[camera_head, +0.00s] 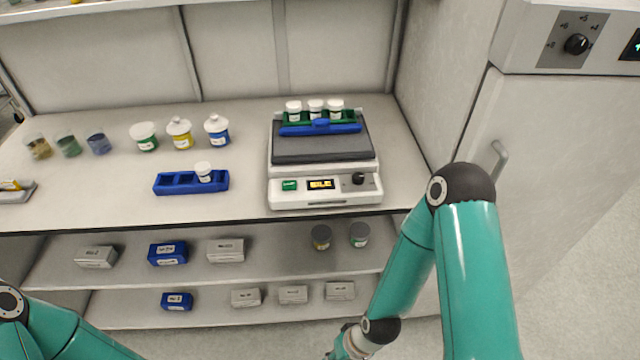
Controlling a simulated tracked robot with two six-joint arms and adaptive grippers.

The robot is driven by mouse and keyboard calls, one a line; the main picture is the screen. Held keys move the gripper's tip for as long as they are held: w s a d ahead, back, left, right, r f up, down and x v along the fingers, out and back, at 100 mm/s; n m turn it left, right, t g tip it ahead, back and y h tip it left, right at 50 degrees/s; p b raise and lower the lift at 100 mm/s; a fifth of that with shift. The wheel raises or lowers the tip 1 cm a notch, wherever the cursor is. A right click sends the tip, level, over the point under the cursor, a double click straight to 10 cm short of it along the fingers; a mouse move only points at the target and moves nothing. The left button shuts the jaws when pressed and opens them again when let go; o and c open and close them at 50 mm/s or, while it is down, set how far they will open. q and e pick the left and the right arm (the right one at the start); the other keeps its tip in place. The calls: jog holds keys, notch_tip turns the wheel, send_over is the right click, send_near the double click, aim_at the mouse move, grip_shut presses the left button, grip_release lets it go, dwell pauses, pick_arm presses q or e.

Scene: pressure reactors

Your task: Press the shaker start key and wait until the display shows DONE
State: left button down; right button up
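The shaker (325,201) stands on the bench with its front panel toward me. A green key (289,185) is at the left of the panel. Beside it is a dark display (321,184) with amber letters that seem to read IDLE. A black knob (358,179) is at the right. On the dark platform (322,149) sits a green and blue rack (320,128) with three white-capped jars. My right arm reaches down to the bottom edge, and its gripper is out of the frame. My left arm shows only at the bottom left corner, its gripper hidden.
A blue rack (172,188) with one jar stands left of the shaker, with several jars and cups behind. The bench front is clear. A white cabinet (560,150) with a handle stands right. Shelves below hold small boxes and two jars.

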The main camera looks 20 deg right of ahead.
grip_shut()
dwell(1.1)
